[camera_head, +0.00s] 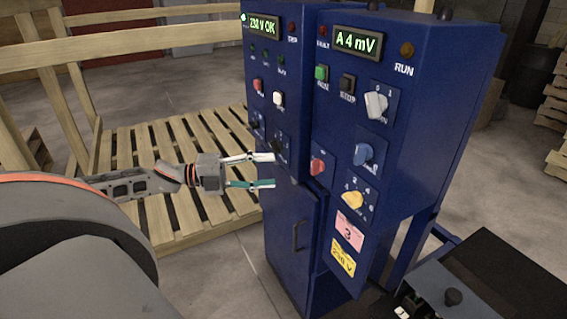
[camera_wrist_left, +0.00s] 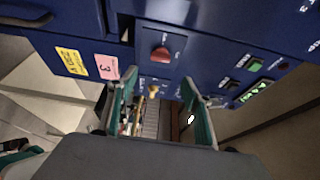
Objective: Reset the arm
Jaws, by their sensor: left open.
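My left arm reaches in from the left in the head view. Its gripper (camera_head: 263,170) is open and empty, with the two fingers apart and pointing right, in front of the left part of the blue control cabinet (camera_head: 285,215). I cannot tell whether the fingertips touch it. In the left wrist view, the open fingers (camera_wrist_left: 159,84) stand either side of a gap, with a red knob (camera_wrist_left: 160,53) on the blue panel above them.
A wooden pallet (camera_head: 175,222) lies behind my left arm. Open floor (camera_head: 225,270) shows left of the cabinet.

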